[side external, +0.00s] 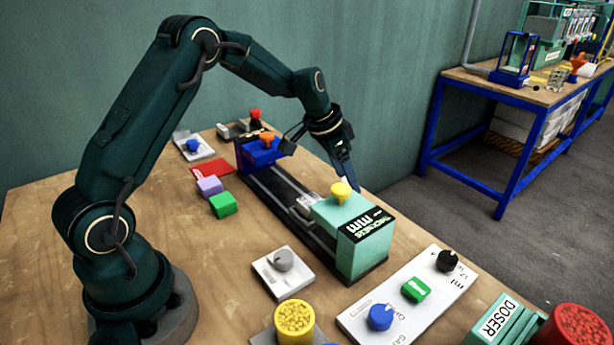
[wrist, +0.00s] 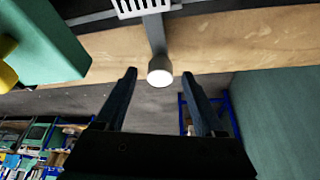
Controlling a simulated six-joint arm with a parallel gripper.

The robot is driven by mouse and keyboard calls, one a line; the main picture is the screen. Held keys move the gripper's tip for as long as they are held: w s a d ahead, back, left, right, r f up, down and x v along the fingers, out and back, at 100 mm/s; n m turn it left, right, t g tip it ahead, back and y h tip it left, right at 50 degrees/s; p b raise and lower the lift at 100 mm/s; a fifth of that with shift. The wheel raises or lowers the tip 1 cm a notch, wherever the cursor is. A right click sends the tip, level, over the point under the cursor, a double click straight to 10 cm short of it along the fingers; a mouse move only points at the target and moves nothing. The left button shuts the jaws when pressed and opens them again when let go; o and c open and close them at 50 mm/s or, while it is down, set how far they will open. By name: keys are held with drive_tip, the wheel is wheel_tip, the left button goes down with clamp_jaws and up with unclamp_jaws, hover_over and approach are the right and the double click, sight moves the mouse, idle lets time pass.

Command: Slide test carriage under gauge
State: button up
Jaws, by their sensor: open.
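The mint-green thickness gauge (side external: 365,250) with a yellow knob (side external: 341,191) stands at the near end of a dark rail (side external: 270,195). The gauge also shows at the left of the wrist view (wrist: 45,45). A blue block (side external: 262,153) with an orange knob sits at the rail's far end. A small light metal part (side external: 309,203) lies on the rail beside the gauge; I cannot tell whether it is the carriage. My gripper (side external: 350,186) is open just behind the yellow knob. In the wrist view, a grey round-ended post (wrist: 160,72) shows ahead of the open fingertips (wrist: 160,82).
A panel (side external: 410,300) with blue, green and black controls lies at the near right. A grey-knob plate (side external: 283,268) lies left of the gauge. Green (side external: 223,204) and purple (side external: 209,186) blocks lie left of the rail. The left table surface is mostly clear.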

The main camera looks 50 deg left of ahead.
drive_tip(key=shift+w+f, duration=0.1)
drive_tip(key=shift+f, duration=0.1)
clamp_jaws()
idle(1.3)
